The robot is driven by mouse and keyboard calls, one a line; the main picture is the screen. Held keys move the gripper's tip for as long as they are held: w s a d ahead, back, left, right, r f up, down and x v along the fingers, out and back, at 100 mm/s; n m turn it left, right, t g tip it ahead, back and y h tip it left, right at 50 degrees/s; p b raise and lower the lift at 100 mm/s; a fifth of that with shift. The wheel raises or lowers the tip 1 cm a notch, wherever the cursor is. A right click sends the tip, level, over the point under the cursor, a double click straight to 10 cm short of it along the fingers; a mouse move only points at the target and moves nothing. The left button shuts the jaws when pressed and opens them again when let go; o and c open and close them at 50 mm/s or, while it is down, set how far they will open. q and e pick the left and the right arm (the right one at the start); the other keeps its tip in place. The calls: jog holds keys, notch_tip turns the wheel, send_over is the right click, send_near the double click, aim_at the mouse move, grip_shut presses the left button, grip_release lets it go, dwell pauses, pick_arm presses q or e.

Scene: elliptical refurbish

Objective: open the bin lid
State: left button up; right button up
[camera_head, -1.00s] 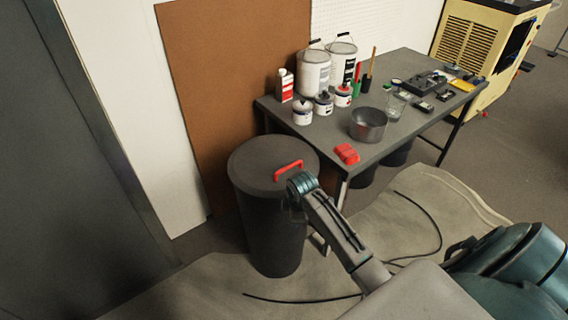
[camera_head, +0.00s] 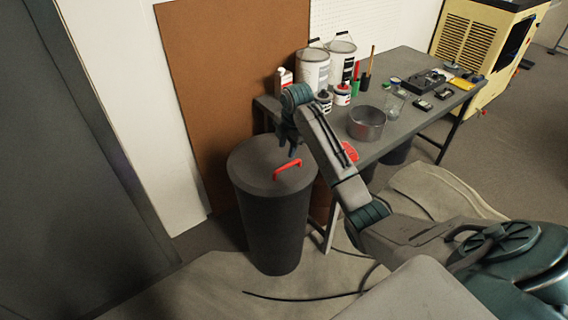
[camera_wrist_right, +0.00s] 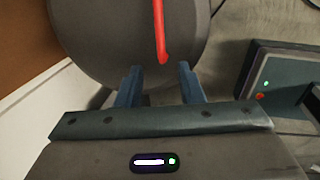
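The dark grey round bin (camera_head: 272,230) stands on the floor left of the table. Its flat lid (camera_head: 250,160) is shut on top, with a red bar handle (camera_head: 287,169) near the right side. My right gripper (camera_head: 287,150) hangs just above the lid, pointing down, with its fingers just behind the handle in the picture. In the right wrist view the two blue fingers (camera_wrist_right: 161,75) are apart with nothing between them. The red handle (camera_wrist_right: 159,32) lies ahead of them, its near end close to the fingertips. My left gripper does not show.
A grey table (camera_head: 400,130) beside the bin holds paint cans (camera_head: 314,70), a metal pot (camera_head: 366,123), jars and small tools. A red item (camera_head: 350,151) lies at its front edge, partly behind my arm. A brown board (camera_head: 230,70) stands behind the bin.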

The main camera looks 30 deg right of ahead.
aim_at(284, 167)
jog(key=f, duration=0.3)
jog(key=w+f, duration=0.1)
jog(key=f, duration=0.2)
jog(key=f+p, duration=0.1)
jog(key=f, duration=0.2)
jog(key=shift+w+f, duration=0.15)
jog(key=shift+w, duration=0.2)
jog(key=shift+c, duration=0.2)
grip_shut()
